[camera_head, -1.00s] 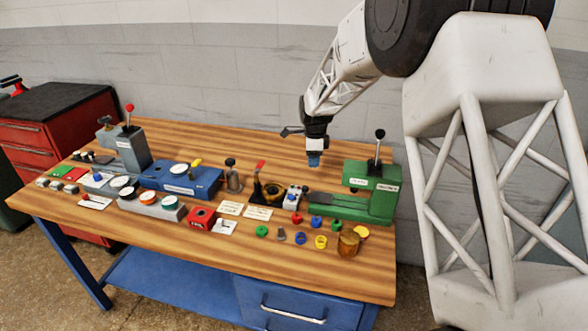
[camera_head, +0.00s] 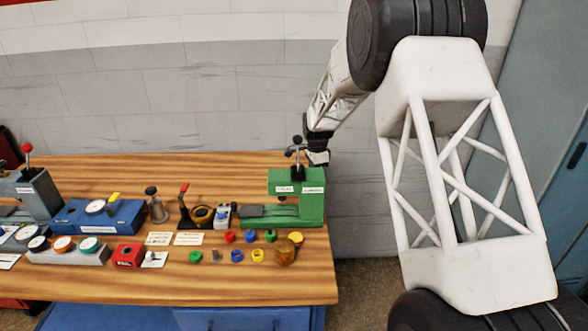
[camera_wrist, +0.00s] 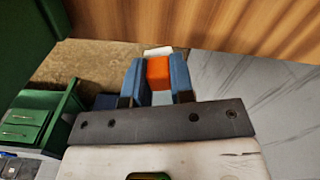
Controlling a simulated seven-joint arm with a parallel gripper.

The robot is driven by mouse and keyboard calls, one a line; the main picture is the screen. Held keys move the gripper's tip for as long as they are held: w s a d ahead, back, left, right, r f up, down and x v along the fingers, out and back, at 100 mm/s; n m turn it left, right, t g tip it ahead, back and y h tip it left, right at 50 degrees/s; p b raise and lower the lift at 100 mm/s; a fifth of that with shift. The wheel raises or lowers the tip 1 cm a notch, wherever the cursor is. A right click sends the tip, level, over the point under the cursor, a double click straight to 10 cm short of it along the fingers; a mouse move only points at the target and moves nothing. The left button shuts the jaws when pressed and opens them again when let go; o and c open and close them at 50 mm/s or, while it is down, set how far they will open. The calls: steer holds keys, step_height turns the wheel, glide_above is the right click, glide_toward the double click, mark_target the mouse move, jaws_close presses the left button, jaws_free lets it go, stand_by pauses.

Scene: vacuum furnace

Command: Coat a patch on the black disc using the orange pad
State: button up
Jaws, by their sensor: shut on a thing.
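My gripper (camera_wrist: 158,80) is shut on an orange pad (camera_wrist: 158,70), which sits between its two blue fingers in the wrist view. A white part shows just beyond the pad. In the head view my gripper (camera_head: 318,158) is at the right end of the table, behind and above the green press (camera_head: 312,205). Its fingertips and the pad cannot be made out there. I cannot pick out the black disc with certainty in either view.
The wooden table (camera_head: 110,280) holds a blue device (camera_head: 70,218), a red box (camera_head: 128,256), several small coloured rings and an amber jar (camera_head: 285,252). The front strip of the table is clear. A dark green body (camera_wrist: 22,45) stands close at left in the wrist view.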

steer(key=shift+d+f+n, duration=3.15)
steer(key=shift+d+n, duration=0.85)
steer(key=shift+d, duration=0.65)
steer(key=s+r+m, duration=0.7)
steer(key=r, duration=0.6)
steer(key=s+a+r+m, duration=0.2)
steer(key=s+a+r, duration=0.15)
steer(key=s, duration=0.35)
steer(key=s+a+r+m, duration=0.1)
steer(key=s+a+r, duration=0.1)
steer(key=s+r, duration=0.3)
steer(key=s+a+f+m, duration=0.1)
steer(key=s+a+f, duration=0.1)
steer(key=s+a, duration=0.35)
steer(key=a+f, duration=0.6)
steer(key=f, duration=0.4)
steer(key=shift+s+a, duration=0.25)
steer(key=shift+s, duration=0.2)
